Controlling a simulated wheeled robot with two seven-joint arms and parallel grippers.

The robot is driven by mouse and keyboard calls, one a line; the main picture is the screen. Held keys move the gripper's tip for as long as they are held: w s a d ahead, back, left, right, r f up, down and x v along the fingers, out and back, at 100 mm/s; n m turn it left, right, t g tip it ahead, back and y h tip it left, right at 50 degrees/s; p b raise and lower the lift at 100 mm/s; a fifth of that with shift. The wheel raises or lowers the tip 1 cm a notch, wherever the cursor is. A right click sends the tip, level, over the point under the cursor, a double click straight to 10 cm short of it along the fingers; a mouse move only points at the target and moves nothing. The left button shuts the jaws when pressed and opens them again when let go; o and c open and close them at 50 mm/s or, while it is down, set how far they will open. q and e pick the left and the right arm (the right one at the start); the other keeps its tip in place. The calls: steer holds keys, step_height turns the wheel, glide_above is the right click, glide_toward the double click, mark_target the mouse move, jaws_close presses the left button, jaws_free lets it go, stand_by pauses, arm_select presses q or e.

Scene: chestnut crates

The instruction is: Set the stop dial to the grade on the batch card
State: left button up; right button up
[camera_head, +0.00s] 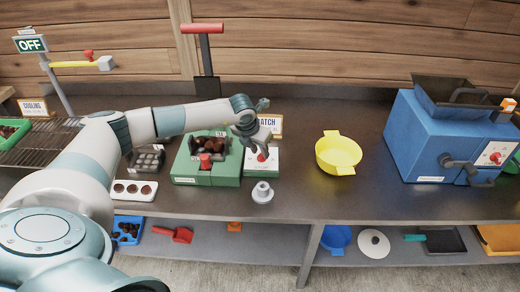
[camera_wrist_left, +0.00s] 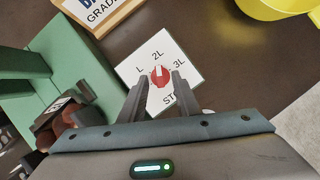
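The stop dial is a red knob (camera_wrist_left: 160,76) on a white plate (camera_wrist_left: 185,62) marked L, 2L, 3L and a partly hidden "ST". A pale pointer mark on the knob appears to face about 2L. The dial plate also shows in the head view (camera_head: 262,168), right of the green machine. The batch card (camera_head: 276,122) stands behind it, partly covered by my gripper. In the wrist view the card (camera_wrist_left: 108,14) is cropped and its grade cannot be read. My left gripper (camera_wrist_left: 160,77) is open, fingertips either side of the knob; contact cannot be told. My right gripper is out of view.
The green machine (camera_head: 228,180) holding brown chestnuts stands left of the dial. A grey-white round piece (camera_head: 262,193) stands in front of the plate. A yellow bowl (camera_head: 338,154) and a blue machine (camera_head: 405,140) stand to the right. Counter between bowl and blue machine is clear.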

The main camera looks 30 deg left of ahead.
arm_select(q)
steer(key=shift+w+f, duration=0.25)
steer(key=shift+f, duration=0.35)
steer(key=shift+c, duration=0.6)
jaws_close()
